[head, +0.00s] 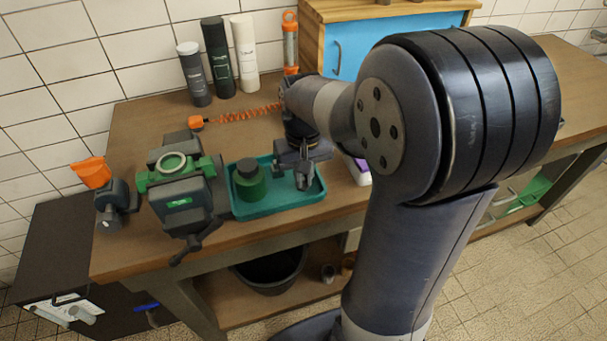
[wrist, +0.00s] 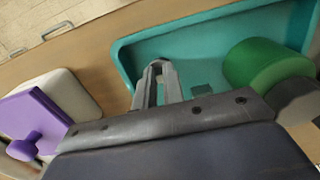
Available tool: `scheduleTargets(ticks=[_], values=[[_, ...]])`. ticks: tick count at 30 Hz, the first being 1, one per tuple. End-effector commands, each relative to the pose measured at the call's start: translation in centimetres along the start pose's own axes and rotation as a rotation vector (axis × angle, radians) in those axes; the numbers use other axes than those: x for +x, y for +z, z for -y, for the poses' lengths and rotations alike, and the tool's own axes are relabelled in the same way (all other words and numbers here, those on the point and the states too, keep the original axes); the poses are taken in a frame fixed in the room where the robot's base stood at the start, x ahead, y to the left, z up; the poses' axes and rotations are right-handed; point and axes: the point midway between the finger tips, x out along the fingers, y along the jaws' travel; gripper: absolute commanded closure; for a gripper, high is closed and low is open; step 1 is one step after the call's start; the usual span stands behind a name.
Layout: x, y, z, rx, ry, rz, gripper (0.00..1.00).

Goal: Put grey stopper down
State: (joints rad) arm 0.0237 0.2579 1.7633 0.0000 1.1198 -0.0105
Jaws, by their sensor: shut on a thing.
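My gripper (head: 303,178) is over the right part of the teal tray (head: 312,194) on the workbench. It also shows in the wrist view (wrist: 157,78), with its two fingers close together. They are shut on a small grey piece, the grey stopper (wrist: 157,66), at the fingertips. Much of the stopper is hidden by the fingers, and I cannot tell whether it touches the tray floor. A green cylinder with a dark top (head: 249,184) stands in the left part of the tray, apart from my gripper. It also shows in the wrist view (wrist: 268,64).
A green and dark vise (head: 183,196) holding a pale ring stands left of the tray. A purple and white item (wrist: 40,115) lies just outside the tray. Several bottles (head: 217,60) and an orange coiled cord (head: 240,115) are behind. The tray floor beside my fingers is clear.

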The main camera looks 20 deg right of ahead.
Motion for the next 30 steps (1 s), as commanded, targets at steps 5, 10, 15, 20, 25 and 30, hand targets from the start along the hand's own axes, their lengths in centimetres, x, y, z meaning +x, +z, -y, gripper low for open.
scheduleTargets(ticks=[5, 10, 15, 20, 25, 30], values=[[0.3, 0.0, 0.0, 0.0, 0.0, 0.0, 0.85], [0.3, 0.0, 0.0, 0.0, 0.0, 0.0, 0.71], [0.3, 0.0, 0.0, 0.0, 0.0, 0.0, 0.69], [-0.2, 0.0, 0.0, 0.0, 0.0, -0.001, 0.69], [-2.6, -0.1, 0.0, 0.0, 0.0, -0.005, 0.69], [-6.4, -0.1, 0.0, 0.0, 0.0, -0.006, 0.69]])
